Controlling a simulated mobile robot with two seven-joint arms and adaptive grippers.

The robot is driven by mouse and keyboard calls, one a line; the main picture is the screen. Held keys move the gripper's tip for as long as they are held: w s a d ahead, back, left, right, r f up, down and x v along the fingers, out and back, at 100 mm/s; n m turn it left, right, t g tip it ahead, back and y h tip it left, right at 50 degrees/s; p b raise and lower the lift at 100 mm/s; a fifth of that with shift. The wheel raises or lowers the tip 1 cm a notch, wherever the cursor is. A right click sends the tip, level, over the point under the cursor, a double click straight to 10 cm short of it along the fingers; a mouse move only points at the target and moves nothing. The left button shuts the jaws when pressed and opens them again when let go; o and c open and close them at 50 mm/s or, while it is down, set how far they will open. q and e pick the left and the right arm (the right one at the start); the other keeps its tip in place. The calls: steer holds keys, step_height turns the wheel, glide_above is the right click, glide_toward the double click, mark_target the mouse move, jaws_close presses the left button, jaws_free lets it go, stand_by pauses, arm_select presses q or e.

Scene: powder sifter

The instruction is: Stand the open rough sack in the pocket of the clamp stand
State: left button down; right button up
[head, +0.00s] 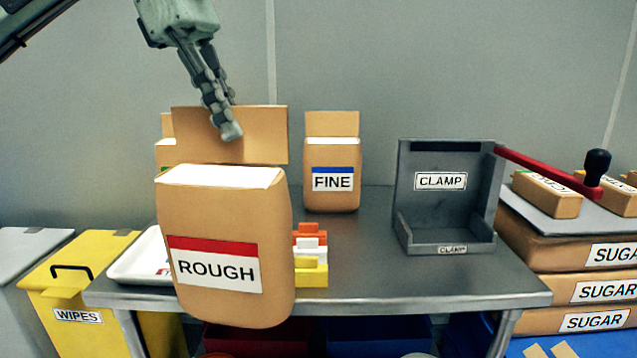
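The open rough sack (222,225) is a brown paper bag with a red-striped ROUGH label, its white top showing and a tall flap standing up at the back. It hangs upright at the table's front edge, its bottom lower than the tabletop. My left gripper (229,130) reaches down from above and is shut on the flap; one finger shows in front and the other is hidden behind it. The grey clamp stand (446,205) is on the right of the table, its pocket empty and its red lever (548,169) swung out to the right. My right gripper is not in view.
A FINE sack (331,172) stands at the back of the metal table (350,270). Coloured blocks (311,255) and a white tray (140,258) are partly behind the rough sack. Stacked sugar sacks (570,250) stand right. The tabletop before the clamp stand is clear.

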mark_target(209, 253)
arm_select(q)
steer(key=a+f+m+g, duration=0.1)
steer(key=f+m, duration=0.1)
steer(key=f, duration=0.4)
steer(key=s+a+f+m+y, duration=0.1)
steer(key=f+m, duration=0.2)
steer(key=f, duration=0.3)
steer(key=s+a+f+m+g, duration=0.1)
steer(key=f+m, duration=0.2)
steer(key=f, duration=0.2)
steer(key=shift+a+f+g+y, duration=0.3)
steer(key=shift+a+f, duration=0.05)
steer(key=shift+f, duration=0.05)
steer(key=s+a+f+m+y, duration=0.1)
steer(key=f+m, duration=0.3)
steer(key=f, duration=0.4)
steer(key=a+f+m+g+y, duration=0.1)
steer(key=f+m, duration=0.3)
steer(key=f, duration=0.5)
steer(key=shift+s+a+f+y, duration=0.2)
steer(key=shift+s+a+y, duration=0.25)
steer(key=shift+a, duration=0.35)
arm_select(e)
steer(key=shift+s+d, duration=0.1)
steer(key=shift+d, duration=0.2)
arm_select(q)
steer(key=shift+w, duration=0.1)
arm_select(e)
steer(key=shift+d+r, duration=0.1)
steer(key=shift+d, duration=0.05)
